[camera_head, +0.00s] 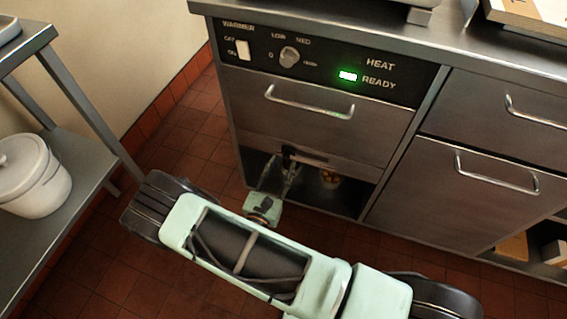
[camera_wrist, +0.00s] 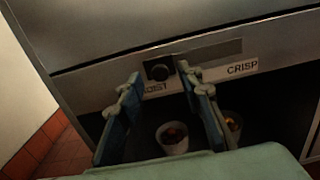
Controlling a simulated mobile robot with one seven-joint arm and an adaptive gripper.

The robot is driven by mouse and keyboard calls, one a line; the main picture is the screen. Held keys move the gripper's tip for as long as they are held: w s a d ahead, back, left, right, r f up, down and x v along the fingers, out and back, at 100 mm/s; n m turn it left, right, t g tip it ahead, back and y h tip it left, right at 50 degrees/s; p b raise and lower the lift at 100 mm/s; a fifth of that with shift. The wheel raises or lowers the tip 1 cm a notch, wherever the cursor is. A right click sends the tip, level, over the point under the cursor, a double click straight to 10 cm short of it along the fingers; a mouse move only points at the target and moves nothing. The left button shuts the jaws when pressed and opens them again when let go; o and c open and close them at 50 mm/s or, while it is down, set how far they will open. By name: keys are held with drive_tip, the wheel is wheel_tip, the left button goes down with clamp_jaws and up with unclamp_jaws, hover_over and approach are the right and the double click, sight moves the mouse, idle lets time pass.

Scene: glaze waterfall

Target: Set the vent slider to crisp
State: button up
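The label CRISP (camera_wrist: 242,68) stands to the right. The left label, ending in "OIST", is partly hidden by a finger. My gripper (camera_wrist: 159,74) is open, one finger on each side of the knob in the wrist view. I cannot tell whether either finger touches it. In the head view my gripper (camera_head: 282,164) is at the lower front of the warmer, partly overlapping the dark slider (camera_head: 288,151).
The warmer drawer handle (camera_head: 308,104) is above the slider. Small cups with contents, one (camera_wrist: 172,142) on the left and another (camera_wrist: 232,128) on the right, stand in the dark bay below. A green ready light (camera_head: 347,76) glows. A metal shelf with a white pot (camera_head: 30,178) is left.

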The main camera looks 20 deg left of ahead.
drive_tip(key=shift+w, duration=1)
drive_tip(key=shift+c, duration=0.2)
clamp_jaws()
